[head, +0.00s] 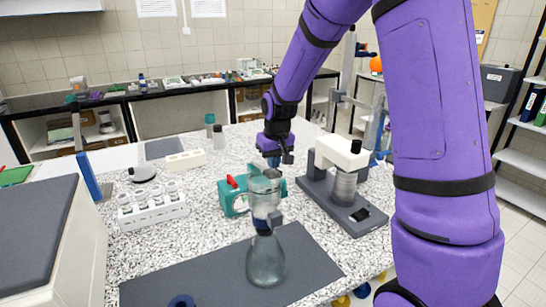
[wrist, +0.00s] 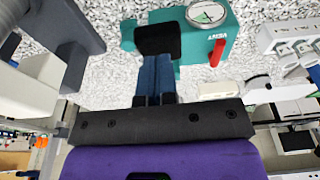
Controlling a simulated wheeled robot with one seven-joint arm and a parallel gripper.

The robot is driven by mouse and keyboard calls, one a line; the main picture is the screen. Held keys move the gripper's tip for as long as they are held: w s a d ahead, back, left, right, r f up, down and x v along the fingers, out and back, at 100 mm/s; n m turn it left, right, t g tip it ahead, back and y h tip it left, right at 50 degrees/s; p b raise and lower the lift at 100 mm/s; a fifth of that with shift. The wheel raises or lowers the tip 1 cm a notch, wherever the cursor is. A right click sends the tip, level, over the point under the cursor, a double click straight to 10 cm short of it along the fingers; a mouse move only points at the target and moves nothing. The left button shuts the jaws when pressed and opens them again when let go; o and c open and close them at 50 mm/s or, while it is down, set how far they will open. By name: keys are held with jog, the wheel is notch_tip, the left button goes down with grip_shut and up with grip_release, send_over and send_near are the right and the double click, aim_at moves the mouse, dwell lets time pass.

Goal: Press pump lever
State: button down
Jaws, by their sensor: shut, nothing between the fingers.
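The teal pump (head: 234,198) stands on the speckled bench, partly hidden behind glassware in the head view. The teal pump body (wrist: 190,52) also shows in the wrist view, with a round gauge (wrist: 207,14). Its red lever (head: 232,182) sticks up at the left in the head view; the red lever (wrist: 215,53) is right of my fingers in the wrist view. My gripper (head: 274,161) is above and behind the pump, its blue fingers (wrist: 158,60) shut together and empty. The fingertips line up with a dark block (wrist: 158,41) at the pump; I cannot tell whether they touch.
A glass flask (head: 266,262) with a clear funnel stands in front of the pump on a dark mat (head: 205,285). A white rack of bottles (head: 152,212) is at left. A grey-and-white device (head: 343,155) stands close at right.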

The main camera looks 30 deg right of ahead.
notch_tip(320, 180, down, 6)
jog(key=s, duration=0.2)
jog(key=shift+f, duration=0.2)
dwell(0.3)
jog(key=shift+r, duration=0.5)
notch_tip(320, 180, up, 3)
jog(key=shift+s+f, duration=0.1)
jog(key=s+r, duration=0.5)
jog(key=r, duration=0.4)
jog(key=shift+s, duration=0.15)
